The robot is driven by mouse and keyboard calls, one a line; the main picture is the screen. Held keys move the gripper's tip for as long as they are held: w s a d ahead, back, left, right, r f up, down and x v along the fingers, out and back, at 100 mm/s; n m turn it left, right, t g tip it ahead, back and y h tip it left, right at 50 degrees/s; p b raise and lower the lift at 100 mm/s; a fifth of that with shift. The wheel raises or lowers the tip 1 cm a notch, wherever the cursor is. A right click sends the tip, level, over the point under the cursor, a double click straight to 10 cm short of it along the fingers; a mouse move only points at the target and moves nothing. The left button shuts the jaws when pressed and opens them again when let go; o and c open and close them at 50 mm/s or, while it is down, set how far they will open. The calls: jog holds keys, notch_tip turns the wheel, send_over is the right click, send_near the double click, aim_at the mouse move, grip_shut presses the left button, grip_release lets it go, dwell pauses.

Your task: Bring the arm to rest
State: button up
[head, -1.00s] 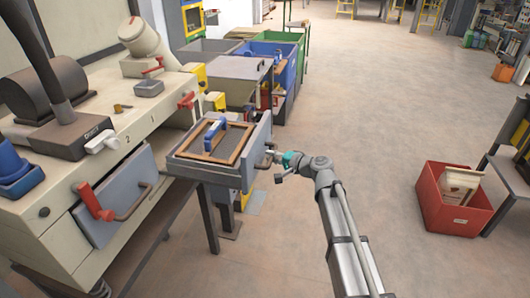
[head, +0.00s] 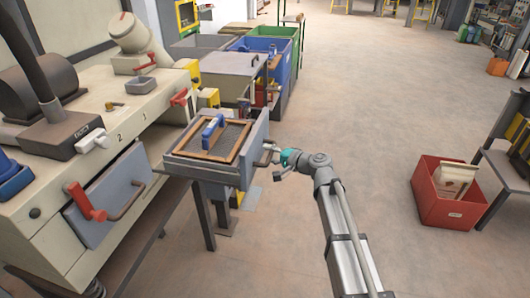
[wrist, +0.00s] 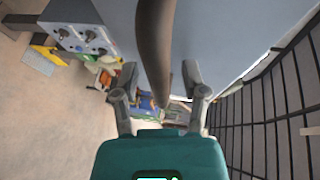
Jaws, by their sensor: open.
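My gripper (head: 270,157) is at the outer face of the pulled-out grey drawer (head: 257,145), by its handle. In the wrist view my gripper (wrist: 158,92) has its two fingers spread apart. The brown bar handle (wrist: 153,45) runs between them, with a gap on each side, so it is not clamped. The drawer front fills the upper part of the wrist view. A wood-framed screen (head: 236,147) lies in the drawer, with a blue-handled tool (head: 212,132) on it. My arm reaches up from the lower right of the head view.
The beige machine (head: 90,130) stands at left, with a second grey drawer (head: 110,195) and red levers. Blue and green bins (head: 288,48) stand behind. A red crate (head: 447,207) holding a sack is at right. The floor between is clear.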

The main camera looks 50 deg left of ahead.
jog(key=shift+w+d, duration=0.1)
jog(key=shift+w, duration=0.05)
dwell(0.3)
jog(key=shift+w+d+r, duration=0.15)
jog(key=shift+d, duration=0.05)
jog(key=w+d+f+t+h+p, duration=0.1)
jog(key=w+d+f+h, duration=0.25)
jog(key=d, duration=0.95)
jog(key=w+d+f+t+h+p, duration=0.1)
jog(key=w+d+f+t+h, duration=0.3)
jog(key=d, duration=0.8)
jog(key=w+d+f+g, duration=0.15)
jog(key=w+d, duration=0.35)
jog(key=d, duration=0.8)
jog(key=s+d+f+m+h, duration=0.1)
jog(key=s+d+h, duration=0.1)
jog(key=d, duration=0.9)
jog(key=s+d+f+m+h+p, duration=0.1)
jog(key=s+d+h, duration=0.2)
jog(key=d, duration=0.9)
jog(key=s+d+f+m+h, duration=0.1)
jog(key=s+d+h, duration=0.1)
jog(key=d, duration=0.9)
jog(key=shift+s+d+h+p, duration=0.15)
jog(key=shift+d+h+p, duration=0.2)
jog(key=shift+h, duration=0.3)
jog(key=shift+a+g, duration=0.25)
